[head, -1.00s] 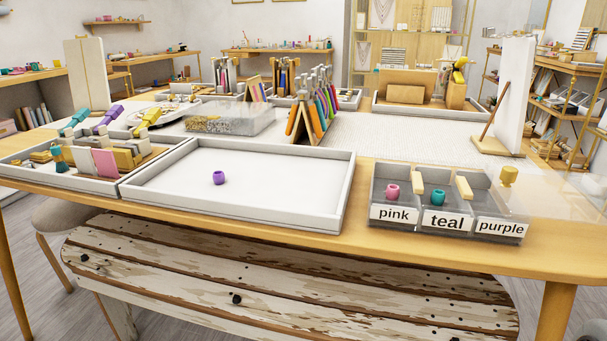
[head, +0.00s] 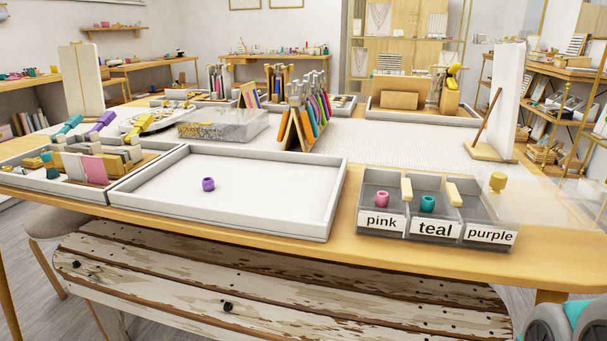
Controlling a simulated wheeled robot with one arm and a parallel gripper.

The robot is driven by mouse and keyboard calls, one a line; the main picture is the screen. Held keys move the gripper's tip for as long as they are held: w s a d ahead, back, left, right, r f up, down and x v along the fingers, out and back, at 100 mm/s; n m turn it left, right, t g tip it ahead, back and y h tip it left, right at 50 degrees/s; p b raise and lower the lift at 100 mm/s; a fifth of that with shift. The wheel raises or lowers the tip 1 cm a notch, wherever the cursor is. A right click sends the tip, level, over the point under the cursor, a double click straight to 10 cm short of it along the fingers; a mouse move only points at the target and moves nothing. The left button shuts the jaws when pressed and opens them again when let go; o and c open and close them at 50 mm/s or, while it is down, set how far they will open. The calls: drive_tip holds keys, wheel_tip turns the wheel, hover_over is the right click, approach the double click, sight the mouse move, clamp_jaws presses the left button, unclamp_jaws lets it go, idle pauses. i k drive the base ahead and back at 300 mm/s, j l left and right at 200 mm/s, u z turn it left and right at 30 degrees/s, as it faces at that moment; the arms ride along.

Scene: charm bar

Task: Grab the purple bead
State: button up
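The purple bead (head: 208,184) sits alone in the white tray (head: 331,207), left of the tray's middle, in the head view. A grey box (head: 362,205) with three compartments stands to the right of the tray. Its labels read pink, teal and purple. A pink bead (head: 381,198) is in the pink compartment and a teal bead (head: 428,203) is in the teal one. I see no bead in the purple compartment (head: 476,210). My gripper is not in view; only a grey and teal part of my arm shows at the bottom right corner.
A clear panel with a gold knob (head: 498,181) is at the box's right end. A crowded tray (head: 92,201) of cards and tools adjoins the white tray's left. A bench (head: 280,290) stands in front of the table. The white tray is otherwise clear.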

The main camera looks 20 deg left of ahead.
sight(207, 185)
drive_tip(key=u, duration=1.55)
drive_tip(key=j+z, duration=0.25)
drive_tip(key=j, duration=1.45)
